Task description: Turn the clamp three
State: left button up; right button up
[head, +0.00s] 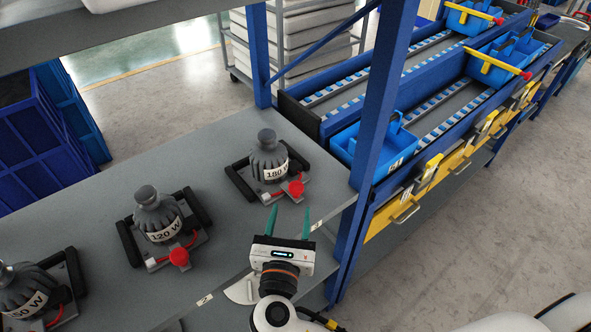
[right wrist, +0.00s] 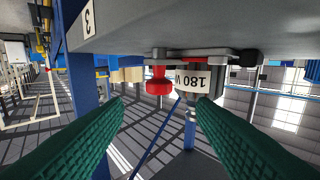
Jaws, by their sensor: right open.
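The clamp at the station tagged 3 has a red knob (head: 296,188) at the front right of a grey 180 W weight-like body (head: 268,157). My right gripper (head: 289,212), with green fingers, is open and empty at the table's front edge, just in front of this knob. In the right wrist view, which is upside down, the red knob (right wrist: 158,84) shows between and beyond the two fingertips, apart from both. The 180 W label (right wrist: 193,80) is beside it. My left gripper is not in view.
A 120 W unit (head: 158,215) with its own red knob (head: 179,257) and another unit (head: 28,288) stand along the grey table (head: 215,153). A blue post (head: 378,95) rises close to my right gripper's right. Blue bins (head: 372,150) sit on the rack beyond.

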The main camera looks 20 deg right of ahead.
aim_at(292, 187)
jog(key=p+x, duration=0.1)
jog(key=x, duration=0.9)
jog(key=shift+w+d, duration=0.1)
jog(key=shift+d, duration=0.05)
